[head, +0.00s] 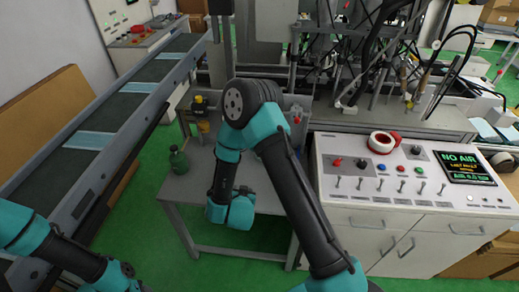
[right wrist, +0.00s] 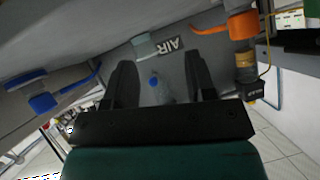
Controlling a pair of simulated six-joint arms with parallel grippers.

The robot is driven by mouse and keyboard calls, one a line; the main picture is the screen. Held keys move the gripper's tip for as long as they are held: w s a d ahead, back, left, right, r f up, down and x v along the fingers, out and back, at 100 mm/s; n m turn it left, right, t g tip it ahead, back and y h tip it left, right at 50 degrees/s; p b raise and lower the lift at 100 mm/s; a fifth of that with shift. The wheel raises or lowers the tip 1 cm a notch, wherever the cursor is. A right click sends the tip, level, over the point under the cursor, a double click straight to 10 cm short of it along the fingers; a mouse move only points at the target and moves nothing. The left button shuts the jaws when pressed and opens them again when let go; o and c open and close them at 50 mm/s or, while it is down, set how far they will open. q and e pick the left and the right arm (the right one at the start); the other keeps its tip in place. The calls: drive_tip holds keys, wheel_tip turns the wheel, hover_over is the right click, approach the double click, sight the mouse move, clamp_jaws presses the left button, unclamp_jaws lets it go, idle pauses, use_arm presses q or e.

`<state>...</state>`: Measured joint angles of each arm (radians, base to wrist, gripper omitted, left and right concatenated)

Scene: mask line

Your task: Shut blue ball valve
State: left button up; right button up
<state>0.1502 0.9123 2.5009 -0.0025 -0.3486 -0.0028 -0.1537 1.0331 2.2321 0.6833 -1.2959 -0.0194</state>
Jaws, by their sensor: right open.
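A blue lever handle (right wrist: 78,83) shows at the left of the right wrist view, beside a round fitting with a blue part (right wrist: 42,102). I take it to be the blue ball valve; its exact lever angle is hard to tell. My right gripper (right wrist: 160,70) is open, with its two dark fingers apart and nothing held. The lever is left of the left finger and apart from it. In the head view my right arm hides the gripper and the valve. My left arm shows at the lower left, but its gripper is outside the frame.
An orange lever (right wrist: 228,26) sits above a brass-coloured fitting (right wrist: 245,66).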

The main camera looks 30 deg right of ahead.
drive_tip(key=r+m+h, duration=0.1)
drive_tip(key=h, duration=0.1)
drive_tip(key=w+d+r+m+t+h, duration=0.1)
drive_tip(key=r+h, duration=0.1)
drive_tip(key=h, duration=0.1)
drive_tip(key=d+r+m+t+h, duration=0.1)
drive_tip(key=r+h, duration=0.1)
drive_tip(key=h, duration=0.1)
drive_tip(key=shift+w+d+m, duration=0.15)
drive_tip(key=shift+d+m, duration=0.05)
drive_tip(key=shift+m, duration=0.2)
drive_tip(key=shift+w+d, duration=0.1)
drive_tip(key=x, duration=1.7)
drive_tip(key=shift+d+r, duration=0.1)
drive_tip(key=shift+c, duration=0.3)
clamp_jaws()
